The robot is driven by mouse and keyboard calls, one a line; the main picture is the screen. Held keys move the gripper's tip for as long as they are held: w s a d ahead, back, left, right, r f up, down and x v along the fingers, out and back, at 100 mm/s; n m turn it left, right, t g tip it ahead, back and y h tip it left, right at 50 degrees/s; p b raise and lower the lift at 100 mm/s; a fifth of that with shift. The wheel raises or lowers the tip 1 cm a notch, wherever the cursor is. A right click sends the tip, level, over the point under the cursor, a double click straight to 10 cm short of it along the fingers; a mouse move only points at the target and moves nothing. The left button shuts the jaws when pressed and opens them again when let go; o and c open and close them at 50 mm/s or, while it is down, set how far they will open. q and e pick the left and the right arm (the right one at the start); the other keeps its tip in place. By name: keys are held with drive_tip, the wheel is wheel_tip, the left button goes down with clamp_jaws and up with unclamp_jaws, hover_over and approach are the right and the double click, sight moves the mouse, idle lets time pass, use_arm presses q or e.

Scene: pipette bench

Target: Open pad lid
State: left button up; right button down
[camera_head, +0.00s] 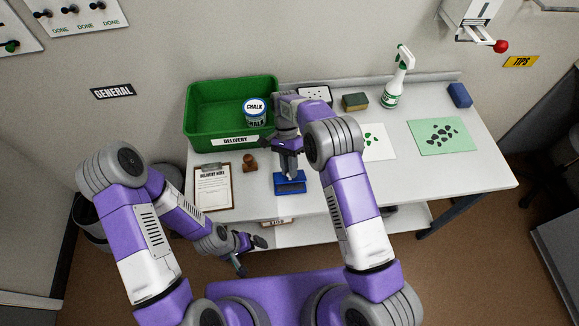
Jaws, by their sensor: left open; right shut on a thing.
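A small blue ink pad (290,188) lies near the front edge of the white table, just right of the clipboard. My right gripper (289,174) points down at the pad and is shut on its lid; the fingers hide part of the pad, and I cannot tell how far the lid is raised. My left gripper (241,257) is open and empty, low in front of the table edge, away from the pad.
A green delivery bin (215,97) with a chalk tub (255,107) stands at the back left. A clipboard (213,200) and a brown stamp (250,162) lie left of the pad. A sponge (355,102), spray bottle (396,80) and green mat (460,148) are further right.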

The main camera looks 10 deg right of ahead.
drive_tip(key=shift+w+g, duration=0.15)
drive_tip(key=shift+g, duration=0.15)
idle(0.4)
drive_tip(key=c, duration=1)
unclamp_jaws()
drive_tip(key=shift+r, duration=0.1)
drive_tip(key=shift+p+v, duration=0.35)
drive_tip(key=shift+v, duration=3.35)
drive_tip(key=shift+r, duration=0.1)
